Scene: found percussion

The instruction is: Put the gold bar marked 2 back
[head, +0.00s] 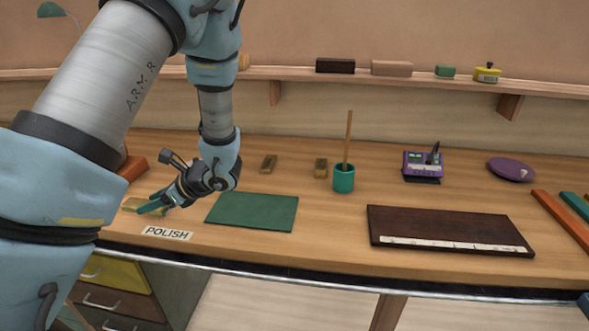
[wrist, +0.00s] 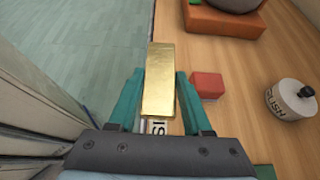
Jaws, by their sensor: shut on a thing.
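My gripper (head: 153,205) is at the left of the bench, by the POLISH label. In the wrist view its teal fingers (wrist: 157,105) are shut on the sides of a gold bar (wrist: 160,78), which sticks out past the fingertips. The bar (head: 131,204) is partly hidden by the fingers in the head view. I see no number on its visible face. A dark wooden board (head: 440,226) with a pale marked strip lies at the right.
A green mat (head: 252,211) lies right of the POLISH label (head: 167,233). Behind it stands a teal cup (head: 344,178) with a stick. A purple device (head: 423,163) and purple disc (head: 511,169) are farther right. A red block (wrist: 208,86) and white jar (wrist: 290,99) are near the gripper.

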